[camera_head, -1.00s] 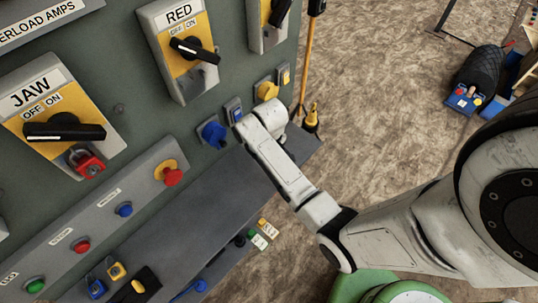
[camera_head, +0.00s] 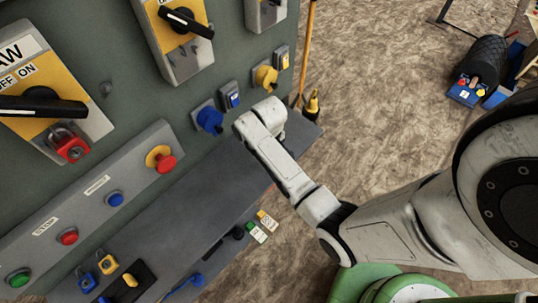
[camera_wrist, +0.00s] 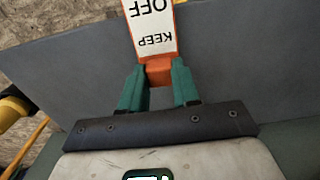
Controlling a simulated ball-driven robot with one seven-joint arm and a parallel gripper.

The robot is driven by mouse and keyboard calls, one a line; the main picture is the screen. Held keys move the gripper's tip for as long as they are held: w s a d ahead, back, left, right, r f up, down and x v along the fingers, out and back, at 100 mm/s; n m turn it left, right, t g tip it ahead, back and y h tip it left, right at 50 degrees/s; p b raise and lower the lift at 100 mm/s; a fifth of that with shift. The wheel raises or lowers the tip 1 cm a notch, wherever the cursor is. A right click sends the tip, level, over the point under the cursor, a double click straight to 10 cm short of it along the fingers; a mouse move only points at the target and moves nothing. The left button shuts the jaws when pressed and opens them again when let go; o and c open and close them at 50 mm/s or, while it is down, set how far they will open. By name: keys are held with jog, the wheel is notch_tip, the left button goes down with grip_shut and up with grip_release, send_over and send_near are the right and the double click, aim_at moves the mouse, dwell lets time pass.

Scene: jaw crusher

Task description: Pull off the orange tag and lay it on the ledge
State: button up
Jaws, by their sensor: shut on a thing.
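My gripper (camera_wrist: 158,78) has green fingers shut on the orange tag (camera_wrist: 158,66), which has a white face lettered KEEP OFF. The tag extends away from the fingers, past the top edge of the wrist view. A grey surface (camera_wrist: 240,55) that looks like the ledge lies behind it; I cannot tell whether they touch. In the head view the grey ledge (camera_head: 165,220) runs along the foot of the control panel. My wrist is over its right end; the fingers and the tag are hidden there.
Padlocks (camera_head: 97,270) and small tags (camera_head: 262,228) are at the ledge's front. A red padlock (camera_head: 69,147) hangs under the JAW switch. The ledge's middle is clear.

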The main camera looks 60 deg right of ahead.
jog(key=shift+f, duration=0.5)
jog(key=o, duration=1.1)
jog(key=shift+r, duration=0.1)
notch_tip(320, 180, up, 11)
jog(key=shift+b, duration=0.3)
jog(key=s+a+f+n+t, duration=0.1)
jog(key=s+a+f+n, duration=0.1)
jog(key=s+a, duration=1)
jog(key=a, duration=0.4)
